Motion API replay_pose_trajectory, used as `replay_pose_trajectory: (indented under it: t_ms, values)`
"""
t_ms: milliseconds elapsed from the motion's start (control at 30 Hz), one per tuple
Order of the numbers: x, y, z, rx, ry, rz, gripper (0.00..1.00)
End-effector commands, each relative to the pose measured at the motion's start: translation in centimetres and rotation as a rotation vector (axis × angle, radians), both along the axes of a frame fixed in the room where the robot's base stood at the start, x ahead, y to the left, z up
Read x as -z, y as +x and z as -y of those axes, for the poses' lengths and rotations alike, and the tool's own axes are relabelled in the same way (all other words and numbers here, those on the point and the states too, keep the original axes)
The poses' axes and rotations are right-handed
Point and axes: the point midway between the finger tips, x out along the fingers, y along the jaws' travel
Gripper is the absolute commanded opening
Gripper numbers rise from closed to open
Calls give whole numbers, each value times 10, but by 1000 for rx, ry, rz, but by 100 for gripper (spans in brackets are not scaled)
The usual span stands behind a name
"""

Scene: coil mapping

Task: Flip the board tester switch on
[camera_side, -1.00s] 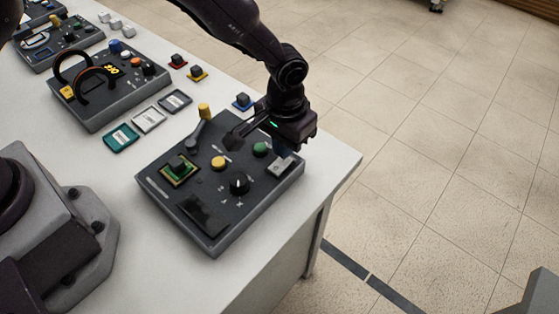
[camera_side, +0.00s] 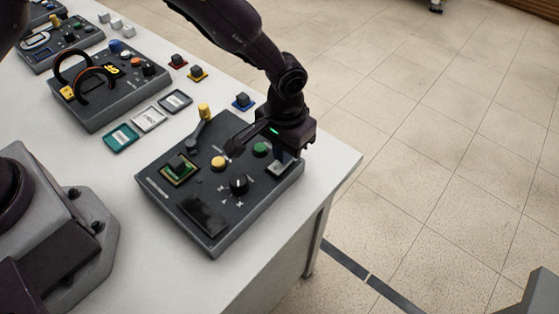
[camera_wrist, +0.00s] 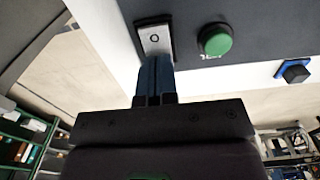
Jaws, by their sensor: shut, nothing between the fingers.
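The board tester (camera_side: 200,228) is a dark grey panel box near the table's front right corner. Its switch is a pale metal rocker (camera_wrist: 155,40) marked with a circle, at the panel's edge; in the side view the switch (camera_side: 277,168) is partly hidden by my gripper. My gripper (camera_wrist: 156,62) is shut and empty, with its fingertips at the lower end of the switch in the wrist view. Whether they touch it I cannot tell. A green button (camera_wrist: 216,40) sits beside the switch; it also shows in the side view (camera_side: 261,149).
The tester also carries a yellow button (camera_side: 218,163), a black knob (camera_side: 239,184), a yellow-tipped lever (camera_side: 204,114) and a green board with a black chip (camera_side: 178,168). A blue-based block (camera_side: 242,101) stands behind it. Bare floor (camera_side: 430,180) lies beyond the table edge.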

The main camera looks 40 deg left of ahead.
Motion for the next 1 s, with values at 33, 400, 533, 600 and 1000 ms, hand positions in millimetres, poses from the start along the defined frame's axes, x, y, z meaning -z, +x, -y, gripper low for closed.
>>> replay_pose_trajectory:
  t_ms: [33, 400, 533, 600, 1000]
  values:
    - [1, 0, 0, 0, 0, -1, 0]
    - [-6, 0, 0, 0, 0, 0, 0]
    - [-17, 0, 0, 0, -1, 1, 0]
    - [-23, 0, 0, 0, -1, 1, 0]
    - [-54, 0, 0, 0, 0, 0, 0]
